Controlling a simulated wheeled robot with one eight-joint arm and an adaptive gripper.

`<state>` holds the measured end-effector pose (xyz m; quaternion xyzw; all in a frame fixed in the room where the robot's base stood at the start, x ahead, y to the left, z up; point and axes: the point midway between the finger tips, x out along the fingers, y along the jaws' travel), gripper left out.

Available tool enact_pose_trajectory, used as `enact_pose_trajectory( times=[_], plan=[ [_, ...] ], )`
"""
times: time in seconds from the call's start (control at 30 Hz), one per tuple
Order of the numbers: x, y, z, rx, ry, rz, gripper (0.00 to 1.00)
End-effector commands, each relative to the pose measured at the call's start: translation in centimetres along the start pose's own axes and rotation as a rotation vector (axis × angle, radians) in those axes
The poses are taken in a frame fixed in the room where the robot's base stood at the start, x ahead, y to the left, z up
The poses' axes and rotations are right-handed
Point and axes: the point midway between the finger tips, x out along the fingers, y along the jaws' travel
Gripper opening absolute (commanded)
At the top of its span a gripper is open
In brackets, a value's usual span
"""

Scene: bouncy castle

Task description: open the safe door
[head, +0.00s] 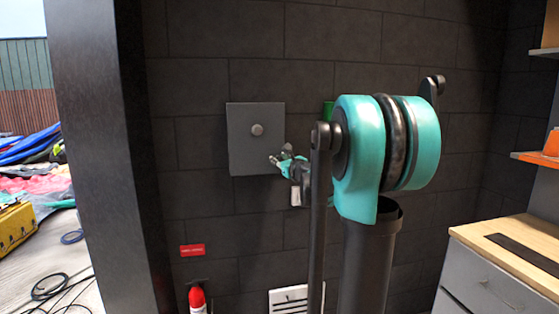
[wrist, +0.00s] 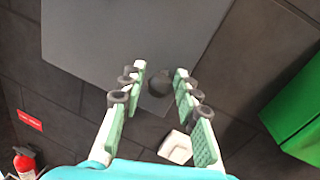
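The safe is a flat grey square box (head: 242,155) on the dark block wall in the head view, with its door closed. My gripper (head: 280,156) is in front of the safe's lower right part, below and right of the knob. In the wrist view the grey safe face (wrist: 110,40) fills the top. My open gripper (wrist: 160,82) points at it, fingers apart with nothing gripped. A dark round shape shows between and beyond the fingertips; I cannot tell whether it is the knob or a shadow.
A green object (wrist: 298,110) is on the wall right of the safe. A small white box (wrist: 176,147) shows below it. A red sign (head: 192,250) and a fire extinguisher (head: 197,299) are lower left. A wood-topped cabinet (head: 510,255) stands right. My arm hides part of the wall.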

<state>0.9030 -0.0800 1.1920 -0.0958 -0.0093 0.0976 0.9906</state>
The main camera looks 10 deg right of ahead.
Motion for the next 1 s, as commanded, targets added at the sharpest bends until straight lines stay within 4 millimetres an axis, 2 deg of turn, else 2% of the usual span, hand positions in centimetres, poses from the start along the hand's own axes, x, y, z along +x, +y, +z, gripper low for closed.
enact_pose_trajectory(
  times=[0.27, 0.53, 1.0],
  plan=[
    [0.14, 0.02, 0.00, 0.000, 0.000, 0.000, 0.32],
    [0.13, 0.02, 0.00, 0.000, 0.000, 0.000, 0.01],
    [-0.16, 0.21, 0.04, 0.000, 0.003, -0.016, 0.00]
  ],
)
